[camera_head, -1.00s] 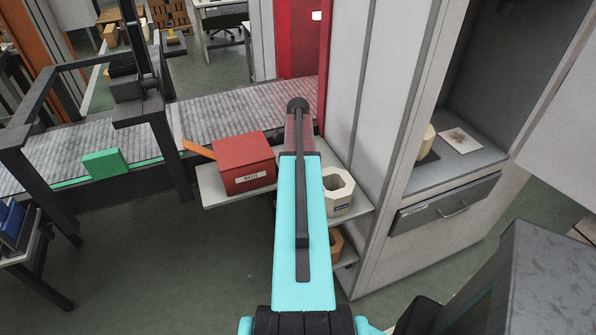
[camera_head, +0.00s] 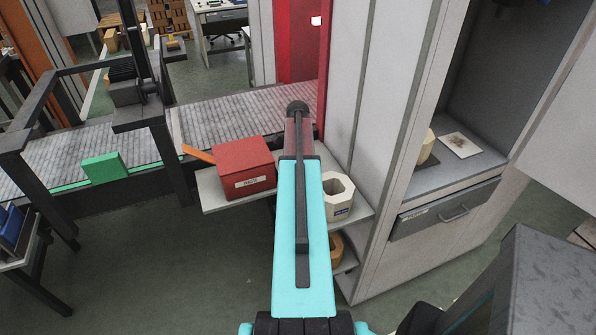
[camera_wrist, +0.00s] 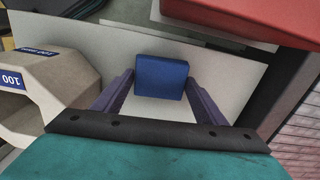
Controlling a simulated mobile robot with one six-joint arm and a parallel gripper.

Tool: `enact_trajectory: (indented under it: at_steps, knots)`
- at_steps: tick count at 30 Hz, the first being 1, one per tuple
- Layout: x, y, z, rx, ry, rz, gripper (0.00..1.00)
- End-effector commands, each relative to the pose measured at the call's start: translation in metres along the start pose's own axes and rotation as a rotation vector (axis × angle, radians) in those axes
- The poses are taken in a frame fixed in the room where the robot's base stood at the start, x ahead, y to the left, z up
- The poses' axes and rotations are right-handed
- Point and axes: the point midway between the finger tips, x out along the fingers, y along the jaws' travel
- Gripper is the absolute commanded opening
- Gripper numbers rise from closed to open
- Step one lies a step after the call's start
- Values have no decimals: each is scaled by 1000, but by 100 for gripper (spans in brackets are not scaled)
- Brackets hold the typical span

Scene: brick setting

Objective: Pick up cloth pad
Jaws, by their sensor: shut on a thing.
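A small blue block-like pad (camera_wrist: 161,80), which I take to be the cloth pad, sits between the two purple fingers of my gripper (camera_wrist: 161,84) in the wrist view. My gripper is shut on it. A pale shelf surface lies beneath and around the pad; I cannot tell whether the pad still touches it. In the head view my turquoise arm hides both the gripper and the pad.
A red box (camera_head: 245,166) stands on the shelf (camera_head: 219,197) left of my arm, an octagonal beige container (camera_head: 340,204) to the right. A tall cabinet (camera_head: 376,130) with a drawer (camera_head: 446,210) is further right. A conveyor (camera_head: 240,115) runs behind.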

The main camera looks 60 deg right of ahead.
Motion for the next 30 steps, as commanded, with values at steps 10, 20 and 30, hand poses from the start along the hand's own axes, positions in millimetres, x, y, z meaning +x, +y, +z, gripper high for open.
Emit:
enact_trajectory:
  at_steps: [10,20,30]
  knots:
    - [-23,0,0,0,1,-2,44]
    - [-31,25,16,-1,0,0,44]
    - [-35,62,40,-1,0,0,44]
